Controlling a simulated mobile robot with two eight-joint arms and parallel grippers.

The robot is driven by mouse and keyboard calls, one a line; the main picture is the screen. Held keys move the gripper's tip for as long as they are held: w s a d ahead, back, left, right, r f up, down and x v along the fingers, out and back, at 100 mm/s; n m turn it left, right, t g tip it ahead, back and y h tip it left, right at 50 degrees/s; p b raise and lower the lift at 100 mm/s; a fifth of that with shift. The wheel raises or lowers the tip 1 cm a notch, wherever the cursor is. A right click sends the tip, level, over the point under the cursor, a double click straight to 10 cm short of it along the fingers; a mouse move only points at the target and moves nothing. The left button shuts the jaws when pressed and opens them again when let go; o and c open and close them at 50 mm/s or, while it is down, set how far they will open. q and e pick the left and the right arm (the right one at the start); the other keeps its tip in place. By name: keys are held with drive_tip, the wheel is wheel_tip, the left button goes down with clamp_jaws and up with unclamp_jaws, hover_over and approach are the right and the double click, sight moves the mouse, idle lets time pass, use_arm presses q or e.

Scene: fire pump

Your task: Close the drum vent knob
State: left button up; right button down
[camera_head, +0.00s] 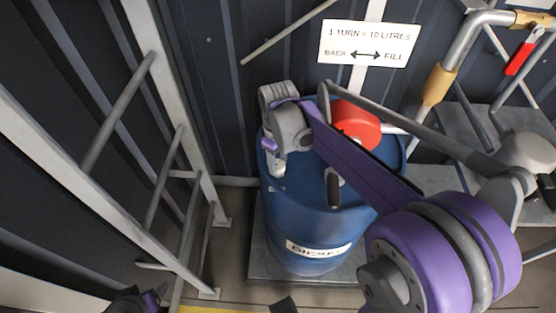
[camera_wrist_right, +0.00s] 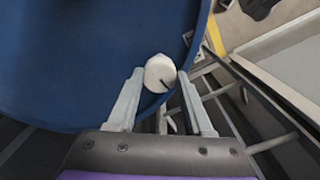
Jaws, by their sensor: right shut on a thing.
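The blue drum (camera_head: 305,220) stands upright with a "DIESEL" label on its front. Its vent knob (camera_wrist_right: 160,73) is a small round pale cap with a dark line on it, near the edge of the drum top in the right wrist view. My right gripper (camera_head: 277,170) reaches down over the left side of the drum top. In the wrist view its two fingers are on either side of the knob, shut on it. In the head view my gripper and arm hide the knob and part of the drum top.
A metal ladder-like frame (camera_head: 150,190) stands to the left. A sign (camera_head: 367,43) is behind, and pipes with a red-handled valve (camera_head: 521,58) are to the right.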

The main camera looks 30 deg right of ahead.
drive_tip(key=m, duration=1.9)
drive_tip(key=shift+m, duration=0.4)
idle(0.4)
drive_tip(key=shift+c, duration=1.5)
unclamp_jaws()
drive_tip(key=shift+r, duration=0.1)
